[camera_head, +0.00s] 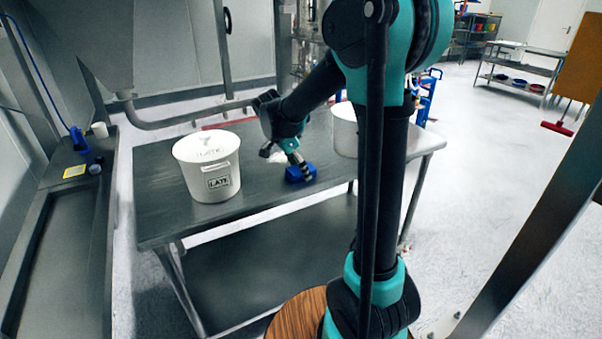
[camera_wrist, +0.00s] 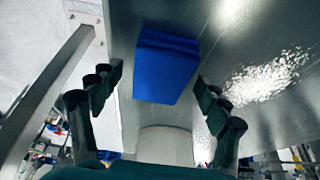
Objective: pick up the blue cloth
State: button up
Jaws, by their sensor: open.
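The blue cloth (camera_head: 302,175) looks like a folded blue block near the front edge of the metal table (camera_head: 160,190). It also shows in the wrist view (camera_wrist: 165,68), upper middle, between the lines of my two fingers. My gripper (camera_head: 294,160) is at the cloth, just above or beside it in the head view. In the wrist view my gripper (camera_wrist: 160,82) is open, one finger on each side, with nothing visibly clamped. I cannot tell whether the fingers touch the cloth.
Another white bucket (camera_head: 344,130) stands to the right, partly behind my arm. A metal sink bench (camera_head: 75,230) is at the far left. Bare tabletop lies between the first bucket and the cloth.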

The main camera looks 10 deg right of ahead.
jog(key=c, duration=1.1)
jog(key=shift+c, duration=0.2)
notch_tip(320, 180, up, 21)
jog(key=shift+f, duration=0.2)
